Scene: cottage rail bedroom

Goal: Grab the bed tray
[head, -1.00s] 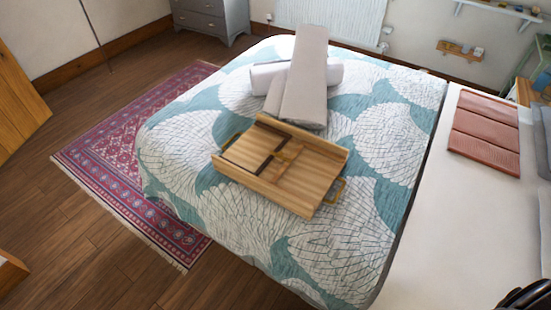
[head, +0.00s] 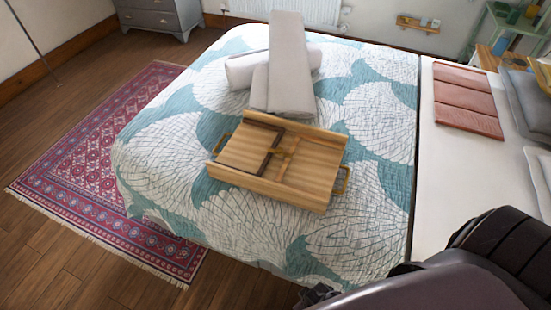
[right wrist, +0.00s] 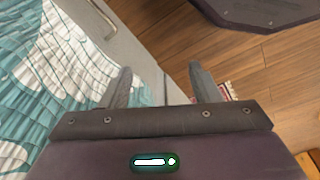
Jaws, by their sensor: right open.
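The wooden bed tray (head: 280,160) lies on the teal and white bedspread in the head view. It has raised side walls, a darker framed panel on its left part and a brass-coloured handle at each end. My right gripper (right wrist: 147,85) shows in the right wrist view with its two fingers apart and nothing between them. It is by the edge of the bed, over the floor side, away from the tray. In the head view my right arm comes in at the lower right, and its gripper is mostly hidden. My left gripper is not in view.
Grey rolled towels (head: 285,70) lie right behind the tray. The bedspread (head: 375,130) is clear around the tray's right and front. A reddish folded cloth (head: 468,100) lies on the white bedding at right. A patterned rug (head: 95,165) lies on the floor at left.

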